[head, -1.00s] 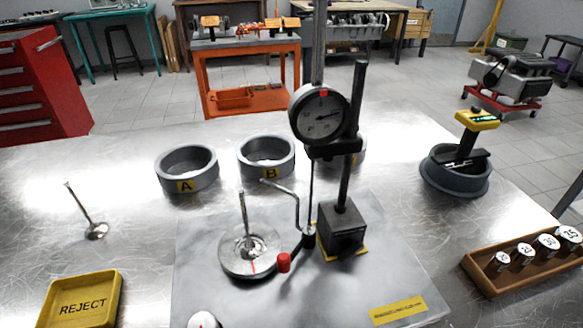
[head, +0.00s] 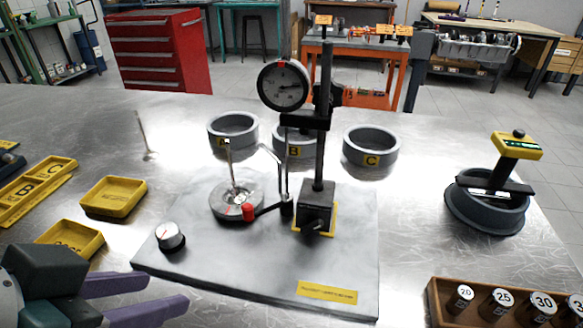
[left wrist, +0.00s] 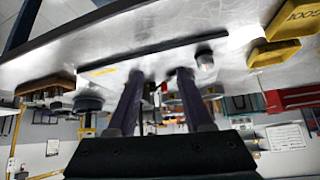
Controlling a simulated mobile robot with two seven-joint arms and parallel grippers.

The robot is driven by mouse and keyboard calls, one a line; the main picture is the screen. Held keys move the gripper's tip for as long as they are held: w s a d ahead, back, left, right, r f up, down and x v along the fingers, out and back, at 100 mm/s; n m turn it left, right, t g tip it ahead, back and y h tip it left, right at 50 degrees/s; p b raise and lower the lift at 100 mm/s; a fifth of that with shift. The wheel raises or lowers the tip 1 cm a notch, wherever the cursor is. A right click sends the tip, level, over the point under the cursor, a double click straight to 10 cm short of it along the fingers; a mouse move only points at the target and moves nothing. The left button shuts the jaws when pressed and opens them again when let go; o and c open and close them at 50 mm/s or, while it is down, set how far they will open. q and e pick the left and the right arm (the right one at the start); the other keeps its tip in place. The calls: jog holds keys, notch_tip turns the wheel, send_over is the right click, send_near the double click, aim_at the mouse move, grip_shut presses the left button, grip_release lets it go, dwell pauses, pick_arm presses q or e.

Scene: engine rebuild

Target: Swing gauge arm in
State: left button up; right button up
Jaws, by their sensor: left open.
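The gauge stand has a dial gauge (head: 284,84) on a black post (head: 322,130) that rises from a black block (head: 317,208). A short black arm with a red knob (head: 248,212) reaches left from a pivot under a bent metal rod (head: 272,158). The knob overlaps the right front rim of a round metal holder (head: 228,207), where a valve (head: 231,165) stands upright. My left gripper (head: 167,290) is open and empty at the lower left, apart from the stand. Its purple fingers also show in the left wrist view (left wrist: 161,75). My right gripper is not in view.
A grey plate (head: 240,265) carries the stand and a small dial knob (head: 170,236). Yellow trays (head: 114,197) lie left. Rings, including ring C (head: 371,148), stand behind. A wooden rack (head: 440,303) is at the front right, and a yellow-topped tool in a grey ring (head: 486,205) behind it.

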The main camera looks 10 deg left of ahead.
aim_at(243, 211)
pick_arm(q)
jog(key=w+t+h+b, duration=0.1)
jog(key=w+b, duration=0.1)
jog(key=w+f+t+b, duration=0.1)
jog(key=w+t+b, duration=0.1)
jog(key=w, duration=0.1)
jog(key=w+f+m+t+h+b, duration=0.1)
jog(key=w, duration=0.2)
jog(key=shift+d+t+h+b, duration=0.3)
jog(key=shift+d+b, duration=0.1)
jog(key=shift+w+r, duration=0.25)
jog(key=shift+w, duration=0.05)
jog(key=shift+w+d+t, duration=0.1)
jog(key=shift+w+t, duration=0.15)
jog(key=shift+t, duration=0.05)
jog(key=b+x, duration=0.1)
jog(key=x, duration=0.3)
jog(key=b+x, duration=0.1)
jog(key=x, duration=0.4)
jog(key=shift+d, duration=0.25)
grip_shut()
jog(key=shift+a+f, duration=0.15)
jog(key=shift+a, duration=0.05)
